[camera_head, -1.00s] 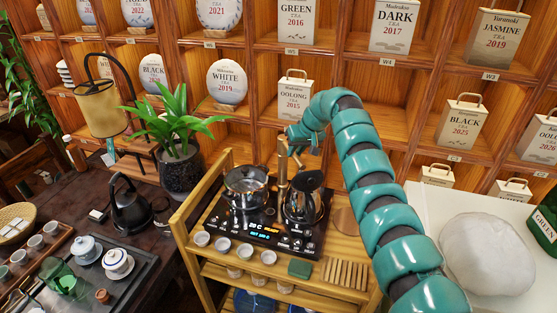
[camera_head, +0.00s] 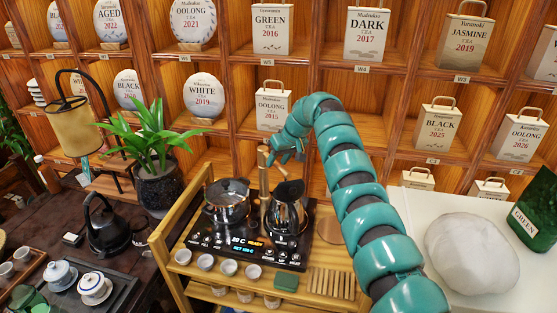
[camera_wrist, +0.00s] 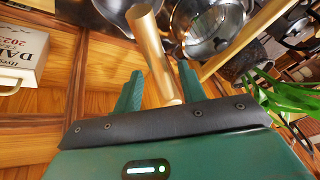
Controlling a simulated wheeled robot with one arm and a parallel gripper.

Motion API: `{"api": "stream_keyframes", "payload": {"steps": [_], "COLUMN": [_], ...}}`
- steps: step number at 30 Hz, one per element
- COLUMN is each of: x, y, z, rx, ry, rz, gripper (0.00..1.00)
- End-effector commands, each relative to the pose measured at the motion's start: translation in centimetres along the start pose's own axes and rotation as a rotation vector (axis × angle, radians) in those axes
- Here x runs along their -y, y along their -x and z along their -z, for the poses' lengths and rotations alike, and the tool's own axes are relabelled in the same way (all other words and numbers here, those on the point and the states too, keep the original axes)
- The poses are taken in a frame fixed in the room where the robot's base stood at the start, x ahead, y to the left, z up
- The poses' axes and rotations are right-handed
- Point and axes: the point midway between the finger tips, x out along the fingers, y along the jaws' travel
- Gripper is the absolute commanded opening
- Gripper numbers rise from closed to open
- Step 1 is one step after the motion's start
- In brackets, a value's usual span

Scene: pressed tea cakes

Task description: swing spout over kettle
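The spout is a slim gold-brown upright tube (camera_head: 264,172) rising behind the cooktop, between the two vessels. The kettle (camera_head: 287,212) is a shiny dark metal jug on the right of the cooktop. In the head view my gripper (camera_head: 274,152) is beside the upper part of the tube. In the wrist view the tube (camera_wrist: 150,50) runs between the two green fingers of my gripper (camera_wrist: 159,88), which stand apart. The tube is close to the right finger, with a gap to the left one. The kettle's edge shows at the top (camera_wrist: 112,10). The spout's outlet cannot be made out.
A glass-lidded pot (camera_head: 226,205) sits on the left of the black cooktop (camera_head: 218,238). Small cups (camera_head: 228,267) line the stand's front. A plant (camera_head: 157,185) stands to the left. Shelves of tea cakes and packages rise close behind.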

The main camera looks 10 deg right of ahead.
Motion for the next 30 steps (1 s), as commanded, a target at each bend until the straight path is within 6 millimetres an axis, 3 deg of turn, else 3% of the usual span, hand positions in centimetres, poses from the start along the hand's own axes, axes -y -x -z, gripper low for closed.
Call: {"api": "stream_keyframes", "payload": {"steps": [6, 11, 24, 30], "x": [0.0, -0.1, -0.1, 0.0], "y": [0.1, 1.3, 10.5, 13.8], "z": [0.0, -0.1, 0.0, 0.0], "rx": [0.000, 0.000, -0.004, 0.000], "ry": [0.000, -0.001, -0.001, 0.001], "rz": [0.000, 0.000, -0.003, 0.000], "gripper": [0.41, 0.41, 0.41, 0.41]}}
